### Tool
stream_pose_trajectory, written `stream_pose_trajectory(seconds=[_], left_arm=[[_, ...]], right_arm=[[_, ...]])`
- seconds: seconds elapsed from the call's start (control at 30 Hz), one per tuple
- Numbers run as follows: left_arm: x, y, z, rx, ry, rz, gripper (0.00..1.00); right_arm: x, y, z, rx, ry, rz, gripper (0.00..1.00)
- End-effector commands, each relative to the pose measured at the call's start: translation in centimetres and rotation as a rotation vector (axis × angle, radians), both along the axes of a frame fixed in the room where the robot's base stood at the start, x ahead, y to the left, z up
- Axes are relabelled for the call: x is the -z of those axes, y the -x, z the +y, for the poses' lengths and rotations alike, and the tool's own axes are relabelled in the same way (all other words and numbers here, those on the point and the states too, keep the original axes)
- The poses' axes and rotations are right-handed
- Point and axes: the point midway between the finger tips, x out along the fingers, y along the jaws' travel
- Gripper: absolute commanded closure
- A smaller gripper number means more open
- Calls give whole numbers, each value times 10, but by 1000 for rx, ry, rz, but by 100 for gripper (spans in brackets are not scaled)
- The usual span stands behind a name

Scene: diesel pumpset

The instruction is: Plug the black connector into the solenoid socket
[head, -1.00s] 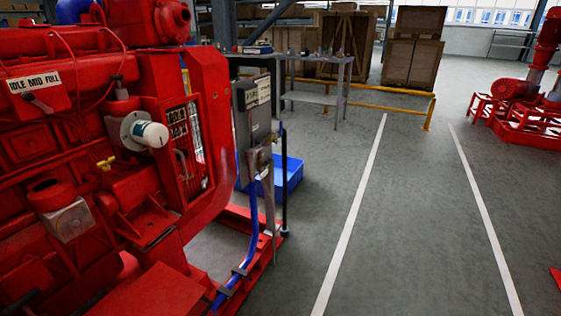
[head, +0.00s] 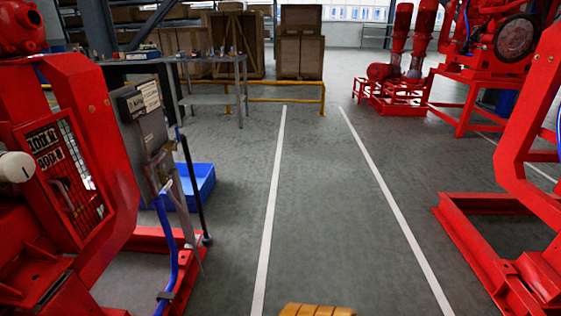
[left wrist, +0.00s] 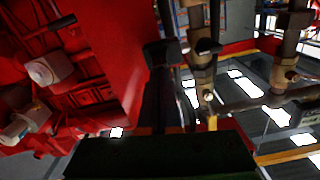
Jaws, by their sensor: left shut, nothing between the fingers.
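My left gripper (left wrist: 166,62) shows in the left wrist view as dark fingers rising from a dark block at the bottom. It is shut and empty. Beside it, the red engine holds a pale cylinder (left wrist: 42,71) and a grey-white box-like part (left wrist: 24,123). I cannot tell whether either is the solenoid with the socket. The black connector cannot be made out in either view. In the head view a white cylinder (head: 16,167) on the red engine is cut by the left edge. Neither gripper shows clearly in the head view.
A grey control box (head: 145,120) stands beside the red engine frame (head: 105,140), with a blue tray (head: 200,183) behind it. Red frames (head: 480,240) stand at right. A yellow ribbed thing (head: 315,310) shows at the bottom. The floor lane between white lines is clear.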

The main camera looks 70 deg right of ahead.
Motion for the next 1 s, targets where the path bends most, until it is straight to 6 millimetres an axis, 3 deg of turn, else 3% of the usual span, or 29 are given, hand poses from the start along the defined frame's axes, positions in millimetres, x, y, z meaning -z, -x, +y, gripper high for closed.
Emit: stream_pose_trajectory(seconds=[0.47, 0.7, 0.93, 1.0], left_arm=[[-3, -5, 2, 0, -2, -6, 100], [-4, 19, -4, -1, -1, -2, 100], [-1, 24, -5, 0, -2, -3, 100], [-1, 42, -10, 0, 0, 1, 100]], right_arm=[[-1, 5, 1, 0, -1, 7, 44], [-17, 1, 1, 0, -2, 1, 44], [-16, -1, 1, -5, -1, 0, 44], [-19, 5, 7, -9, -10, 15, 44]])
